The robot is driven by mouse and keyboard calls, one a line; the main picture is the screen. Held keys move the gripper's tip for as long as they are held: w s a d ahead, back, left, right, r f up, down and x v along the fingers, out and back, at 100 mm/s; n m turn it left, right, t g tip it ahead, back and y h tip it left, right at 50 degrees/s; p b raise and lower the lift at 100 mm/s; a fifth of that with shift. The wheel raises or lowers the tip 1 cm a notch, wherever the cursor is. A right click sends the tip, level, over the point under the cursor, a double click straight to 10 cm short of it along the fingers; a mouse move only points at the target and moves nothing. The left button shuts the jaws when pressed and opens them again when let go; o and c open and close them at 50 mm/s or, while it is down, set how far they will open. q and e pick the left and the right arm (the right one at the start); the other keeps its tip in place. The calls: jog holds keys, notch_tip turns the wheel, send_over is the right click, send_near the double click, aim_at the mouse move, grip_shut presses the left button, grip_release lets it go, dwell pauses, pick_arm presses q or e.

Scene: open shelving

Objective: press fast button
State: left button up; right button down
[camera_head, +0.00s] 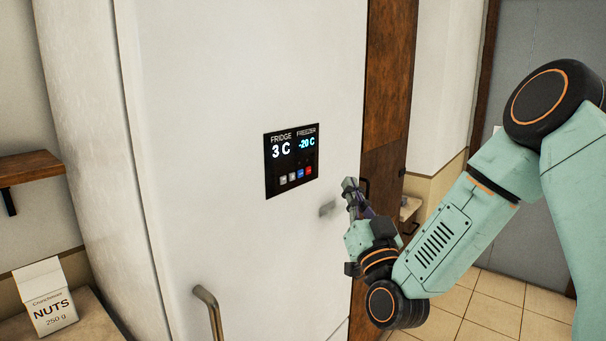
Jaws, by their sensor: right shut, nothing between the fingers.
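A black control panel (291,160) is set in the white fridge door (210,130). It reads "FRIDGE 3 C" and "FREEZER -20 C". My right gripper (349,190) is shut and empty. In the picture it is right of and slightly below the panel, apart from the buttons. My left gripper is not in view.
A metal handle (209,309) sticks out from the lower fridge door. A nuts carton (46,297) stands on a surface at the lower left, below a wooden shelf (28,167). A brown wooden panel (388,85) borders the fridge on the right.

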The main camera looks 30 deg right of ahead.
aim_at(300, 173)
jog(key=w+a+b, duration=0.3)
jog(key=w+b, duration=0.2)
jog(key=w, duration=0.2)
jog(key=shift+w+a, duration=0.4)
dwell(0.4)
jog(key=shift+r, duration=0.1)
jog(key=shift+d, duration=0.1)
jog(key=shift+w, duration=0.1)
dwell(0.4)
